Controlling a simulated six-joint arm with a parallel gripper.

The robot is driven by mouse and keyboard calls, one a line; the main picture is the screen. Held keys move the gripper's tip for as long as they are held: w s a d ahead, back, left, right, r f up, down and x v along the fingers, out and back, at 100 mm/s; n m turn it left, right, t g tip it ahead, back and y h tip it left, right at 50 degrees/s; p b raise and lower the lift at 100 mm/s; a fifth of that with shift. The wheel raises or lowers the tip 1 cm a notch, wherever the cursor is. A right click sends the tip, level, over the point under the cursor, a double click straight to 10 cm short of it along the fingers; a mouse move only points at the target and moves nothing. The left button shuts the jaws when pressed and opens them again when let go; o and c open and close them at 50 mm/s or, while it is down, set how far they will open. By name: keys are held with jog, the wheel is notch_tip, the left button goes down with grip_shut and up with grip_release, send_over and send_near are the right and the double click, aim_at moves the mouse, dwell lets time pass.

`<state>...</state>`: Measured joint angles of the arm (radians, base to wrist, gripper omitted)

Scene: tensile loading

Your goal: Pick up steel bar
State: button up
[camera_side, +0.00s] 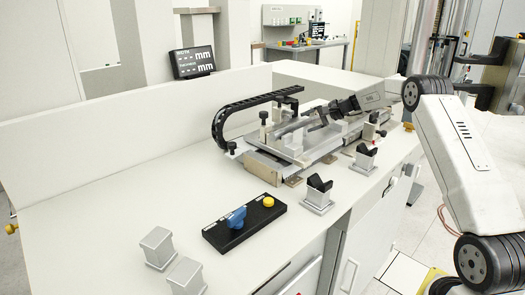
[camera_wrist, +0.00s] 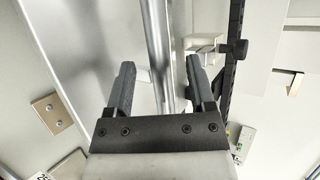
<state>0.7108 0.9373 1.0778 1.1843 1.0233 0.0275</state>
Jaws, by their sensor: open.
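My gripper (camera_side: 318,115) is over the measuring fixture (camera_side: 290,142) on the white bench, reaching in from the right. In the wrist view its two dark fingers (camera_wrist: 160,63) are apart. A long shiny metal bar (camera_wrist: 157,40) runs between the fingers in that view. It looks like the steel bar, but I cannot be sure that it is not part of the fixture. The fingers do not appear closed on it. In the side view the bar is too small and too hidden by the gripper and fixture to make out clearly.
A black cable chain (camera_side: 228,112) arches over the fixture's left side. Two posts with black V-shaped tops (camera_side: 318,192) stand in front. The bench's left part is clear.

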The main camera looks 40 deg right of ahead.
jog(key=shift+w+a+f, duration=0.15)
jog(key=shift+w+f, duration=0.05)
jog(key=shift+w, duration=0.1)
grip_shut()
dwell(1.5)
jog(key=shift+r, duration=0.3)
